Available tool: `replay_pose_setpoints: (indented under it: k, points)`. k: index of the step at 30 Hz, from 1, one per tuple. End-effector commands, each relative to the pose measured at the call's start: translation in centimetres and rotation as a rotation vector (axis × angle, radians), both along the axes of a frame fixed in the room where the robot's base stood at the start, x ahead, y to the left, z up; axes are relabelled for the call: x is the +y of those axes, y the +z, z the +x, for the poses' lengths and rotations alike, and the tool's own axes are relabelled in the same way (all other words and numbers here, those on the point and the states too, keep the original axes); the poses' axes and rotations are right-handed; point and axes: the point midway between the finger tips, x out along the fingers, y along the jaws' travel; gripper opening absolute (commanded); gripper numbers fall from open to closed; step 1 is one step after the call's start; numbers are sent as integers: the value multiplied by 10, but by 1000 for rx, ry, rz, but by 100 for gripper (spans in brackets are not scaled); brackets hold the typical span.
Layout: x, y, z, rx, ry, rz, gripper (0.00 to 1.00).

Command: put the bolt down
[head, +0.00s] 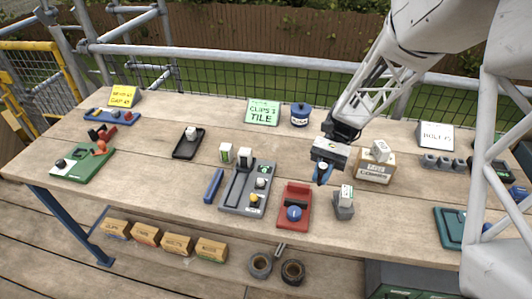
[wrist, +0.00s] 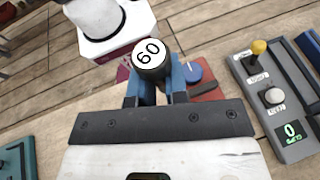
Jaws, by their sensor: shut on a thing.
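The bolt (wrist: 150,57) has a dark round head with a white disc marked 60. In the wrist view it sits between the blue fingers of my gripper (wrist: 155,92), which is shut on it. The fingers hide its lower part. In the head view my gripper (head: 322,176) hangs above the bench, behind the red block with a blue knob (head: 293,213). The bolt is too small to make out there. A sign that seems to read BOLTS (head: 436,136) stands at the back right, with a grey rack with several round openings (head: 443,162) in front of it.
A grey panel with knobs (head: 247,190) lies left of the red block. A grey stand with a white top (head: 344,205) and a cardboard box (head: 375,167) are close to the gripper on the right. A teal tray (head: 447,238) lies at the front right. Bare wood lies between.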

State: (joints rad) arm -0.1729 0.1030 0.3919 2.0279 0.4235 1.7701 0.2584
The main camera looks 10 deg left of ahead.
Motion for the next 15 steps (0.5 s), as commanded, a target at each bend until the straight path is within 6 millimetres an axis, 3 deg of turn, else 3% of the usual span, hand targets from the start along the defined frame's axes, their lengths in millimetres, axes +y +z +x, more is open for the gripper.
replay_pose_setpoints:
  k: [15]
  points:
    - [72, 16, 52, 2, -581, 3, 0]
